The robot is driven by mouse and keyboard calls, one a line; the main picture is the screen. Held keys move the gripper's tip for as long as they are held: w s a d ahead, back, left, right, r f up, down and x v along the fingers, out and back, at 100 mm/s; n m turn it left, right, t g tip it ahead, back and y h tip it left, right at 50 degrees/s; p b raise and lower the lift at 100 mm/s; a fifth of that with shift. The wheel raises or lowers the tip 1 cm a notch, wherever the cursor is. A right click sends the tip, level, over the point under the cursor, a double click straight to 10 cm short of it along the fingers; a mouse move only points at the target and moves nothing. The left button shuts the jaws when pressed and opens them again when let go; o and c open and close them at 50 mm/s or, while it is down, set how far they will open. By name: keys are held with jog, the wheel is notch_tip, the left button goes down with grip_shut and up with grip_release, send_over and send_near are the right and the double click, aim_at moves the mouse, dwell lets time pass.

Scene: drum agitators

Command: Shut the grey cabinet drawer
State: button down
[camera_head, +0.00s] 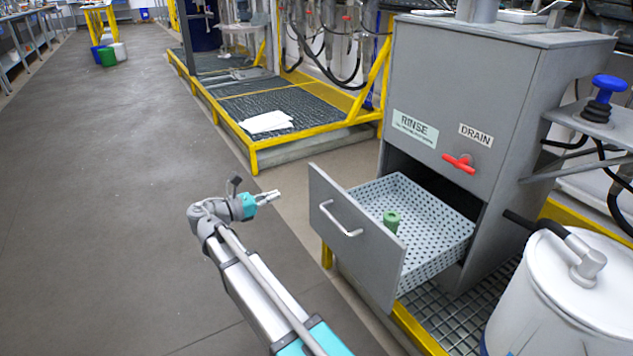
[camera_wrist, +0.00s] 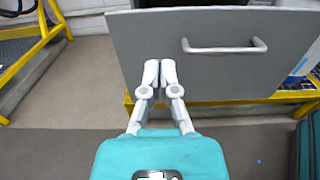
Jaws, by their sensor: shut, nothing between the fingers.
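The grey cabinet (camera_head: 480,110) stands at the right in the head view, with RINSE and DRAIN labels on its front. Its drawer (camera_head: 335,250) is pulled well out and shows a perforated light tray (camera_head: 440,255) with a green cylindrical object (camera_head: 391,221) in it. A pale bar handle (camera_head: 340,219) is on the drawer front. My gripper (camera_head: 274,195) is left of the drawer front, apart from it in the head view, with its fingers shut and empty. In the wrist view, my fingertips (camera_wrist: 160,66) appear over the drawer front (camera_wrist: 225,75), left of the handle (camera_wrist: 224,49).
A red valve handle (camera_head: 459,163) sits above the drawer opening. A white lidded drum (camera_head: 565,290) stands to the right of the drawer. A yellow-framed grated platform (camera_head: 270,105) is behind. The grey floor (camera_head: 110,200) at the left is clear.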

aim_at(325, 179)
jog(key=shift+w+d, duration=0.1)
jog(key=shift+d, duration=0.1)
jog(key=x, duration=1.3)
jog(key=shift+w+d, duration=0.2)
jog(key=shift+d, duration=0.15)
